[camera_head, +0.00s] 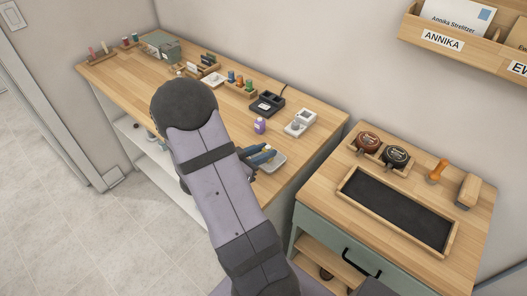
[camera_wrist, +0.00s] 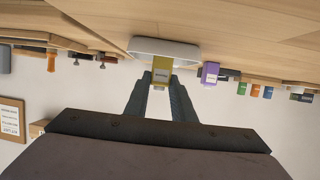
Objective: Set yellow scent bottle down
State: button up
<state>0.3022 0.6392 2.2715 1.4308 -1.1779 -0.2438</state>
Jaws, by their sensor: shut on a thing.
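The yellow scent bottle (camera_wrist: 162,68) is between my fingertips in the wrist view, its label facing the camera. My gripper (camera_wrist: 161,80) is shut on it. In the head view my gripper (camera_head: 262,156) is over or beside the small white tray (camera_head: 276,164) near the right end of the long wooden bench, and the bottle is mostly hidden by my arm. The tray also shows right behind the bottle in the wrist view (camera_wrist: 188,49). I cannot tell whether the bottle touches the tray. A purple bottle (camera_head: 260,126) stands on the bench behind the tray.
A white device (camera_head: 300,122) and a black device (camera_head: 266,104) stand behind the tray. A separate cabinet at right holds a dark-lined wooden tray (camera_head: 452,236). Bench between tray and right edge is clear.

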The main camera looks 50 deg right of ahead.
jog(key=shift+f, duration=0.2)
jog(key=o, duration=1)
jog(key=shift+r, duration=0.15)
jog(key=b+v, duration=0.2)
jog(key=v, duration=1)
